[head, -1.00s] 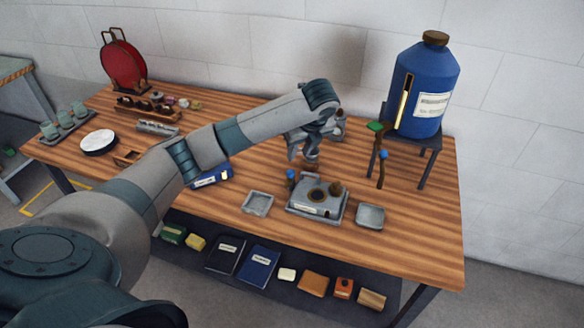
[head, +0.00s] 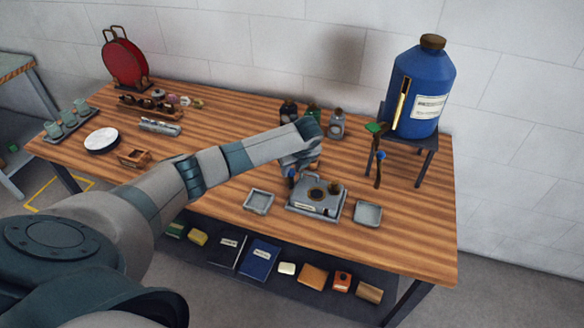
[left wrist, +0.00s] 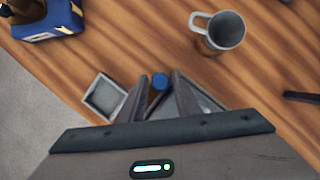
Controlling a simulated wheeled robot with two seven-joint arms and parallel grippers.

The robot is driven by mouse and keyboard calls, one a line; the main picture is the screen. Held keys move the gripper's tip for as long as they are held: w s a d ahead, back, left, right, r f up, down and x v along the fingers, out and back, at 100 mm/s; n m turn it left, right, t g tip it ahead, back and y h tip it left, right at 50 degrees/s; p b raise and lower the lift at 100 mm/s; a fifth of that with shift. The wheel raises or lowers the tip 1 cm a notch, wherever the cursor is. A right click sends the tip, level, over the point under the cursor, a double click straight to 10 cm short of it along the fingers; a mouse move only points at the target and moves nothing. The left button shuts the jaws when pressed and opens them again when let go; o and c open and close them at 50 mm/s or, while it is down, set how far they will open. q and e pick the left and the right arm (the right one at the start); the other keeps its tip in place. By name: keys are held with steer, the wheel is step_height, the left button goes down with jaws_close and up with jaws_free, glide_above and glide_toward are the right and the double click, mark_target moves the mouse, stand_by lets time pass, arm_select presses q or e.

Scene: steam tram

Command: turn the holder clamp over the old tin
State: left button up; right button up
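The grey metal holder (head: 322,208) stands on the wooden bench between two small square trays. A round, dark-centred piece with a brownish rim (head: 316,194), perhaps the old tin, sits in its middle. A brown knob (head: 335,188) is beside it. A blue knob (head: 292,175) is at the holder's left; it also shows in the left wrist view (left wrist: 159,80). My left gripper (left wrist: 160,77) is open, with a finger on each side of the blue knob and a small gap visible. The clamp's arm and most of the holder are hidden by my gripper in the wrist view. My right gripper is out of view.
Small trays lie left (head: 258,201) and right (head: 367,213) of the holder. A grey mug (left wrist: 226,31) stands behind it. Bottles (head: 336,124) stand farther back. A blue drum (head: 420,90) on a stand rises at right. The bench front is clear.

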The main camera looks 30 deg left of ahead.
arm_select(q)
jaws_close()
